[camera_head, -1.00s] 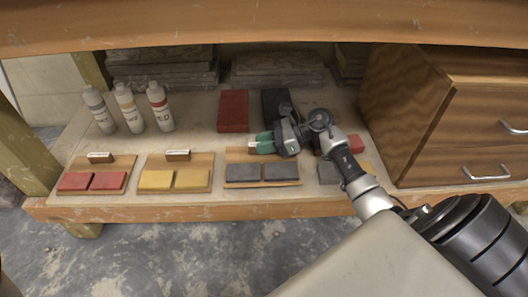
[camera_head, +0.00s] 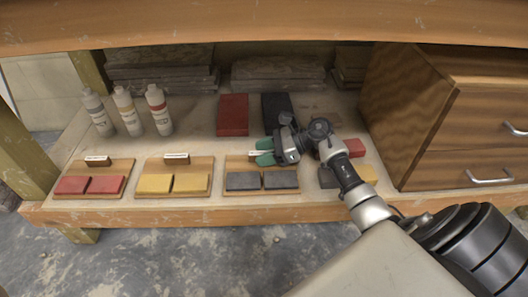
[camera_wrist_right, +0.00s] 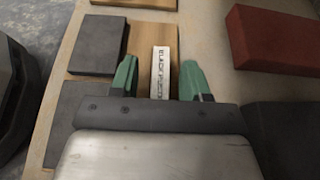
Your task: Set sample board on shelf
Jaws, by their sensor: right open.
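Three wooden sample boards stand in a row on the shelf (camera_head: 230,206). The left board (camera_head: 75,193) carries two red blocks and a small label, and the middle board (camera_head: 145,192) two yellow blocks and a label. The right board (camera_head: 234,165) carries two dark grey blocks. My right gripper (camera_head: 264,152) is over the back part of this right board, its green fingers pointing left. In the right wrist view the gripper (camera_wrist_right: 160,80) is open, with a white label (camera_wrist_right: 160,72) with black lettering between its fingertips. Contact cannot be told. My left gripper is out of view.
Three bottles (camera_head: 129,114) stand at the back left. A red block (camera_head: 232,115) and a black block (camera_head: 277,106) lie behind the boards. Loose red, grey and yellow blocks lie right of my gripper. A wooden drawer cabinet (camera_head: 410,120) closes off the right side.

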